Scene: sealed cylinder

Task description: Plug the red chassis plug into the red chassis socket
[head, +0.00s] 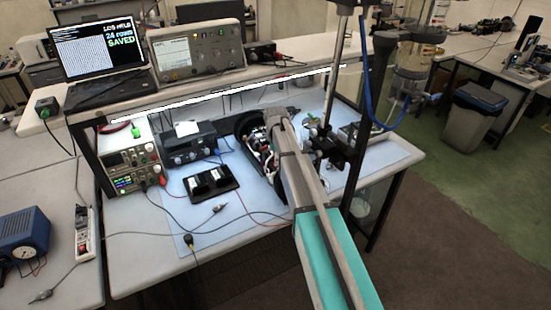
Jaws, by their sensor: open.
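The opened cylinder with its electronics chassis (262,158) lies on the bench mat, partly behind my arm. Small red and white parts show inside it, too small to tell which is the red chassis socket. A thin red lead (252,215) runs over the mat toward the chassis and passes behind my arm. I cannot make out the red chassis plug for certain. My gripper (274,118) is at the far end of my arm, above and behind the chassis. It is open, with its fingertips hard to make out and nothing seen in it.
A power supply (131,166) with a red plug on its front stands at left, beside a dark instrument (190,148). A black tray (211,183) lies on the mat (262,199). Loose dark cables cross the front edge. A stand (352,150) rises at right. A shelf overhangs the back.

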